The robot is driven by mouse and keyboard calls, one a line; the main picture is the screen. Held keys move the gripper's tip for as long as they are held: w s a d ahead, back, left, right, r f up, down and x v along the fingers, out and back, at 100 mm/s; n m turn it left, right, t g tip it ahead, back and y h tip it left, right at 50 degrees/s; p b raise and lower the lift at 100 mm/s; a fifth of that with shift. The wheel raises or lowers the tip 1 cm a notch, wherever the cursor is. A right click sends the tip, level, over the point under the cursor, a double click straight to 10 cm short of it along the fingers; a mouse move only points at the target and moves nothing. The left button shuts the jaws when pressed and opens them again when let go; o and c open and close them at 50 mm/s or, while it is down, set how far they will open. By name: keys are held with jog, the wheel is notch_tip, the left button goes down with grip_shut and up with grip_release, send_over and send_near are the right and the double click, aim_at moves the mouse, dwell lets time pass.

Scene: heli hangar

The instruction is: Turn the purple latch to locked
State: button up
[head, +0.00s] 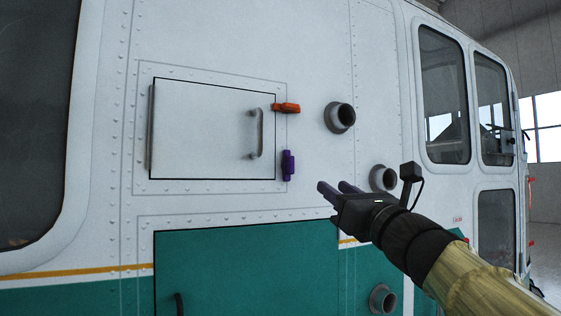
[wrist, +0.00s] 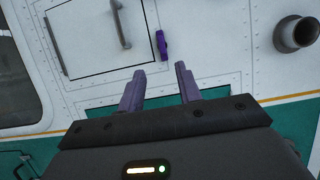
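The purple latch (head: 288,165) sits at the lower right edge of a white hatch door (head: 205,130) and stands upright, along the door's edge. In the wrist view the purple latch (wrist: 162,44) is ahead of the fingers, toward the top. An orange latch (head: 287,108) at the door's upper right edge lies horizontal, reaching toward the door. My gripper (head: 337,189) is right of and below the purple latch, apart from it. In the wrist view its two purple-grey fingers (wrist: 159,75) are spread with nothing between them.
A grey handle (head: 257,133) stands out from the hatch door. Round pipe stubs (head: 340,117) stick out right of the door, one (head: 384,178) close behind my gripper. A green lower panel (head: 235,270) has a dark handle (head: 179,304). The wall between latch and gripper is clear.

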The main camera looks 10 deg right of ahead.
aim_at(293, 159)
jog(key=p+x, duration=0.8)
jog(key=x, duration=0.8)
jog(key=shift+r+p, duration=0.1)
jog(key=shift+p, duration=0.3)
jog(key=shift+w+a+r, duration=0.1)
jog(key=shift+w+a, duration=0.1)
jog(key=shift+w, duration=0.4)
grip_shut()
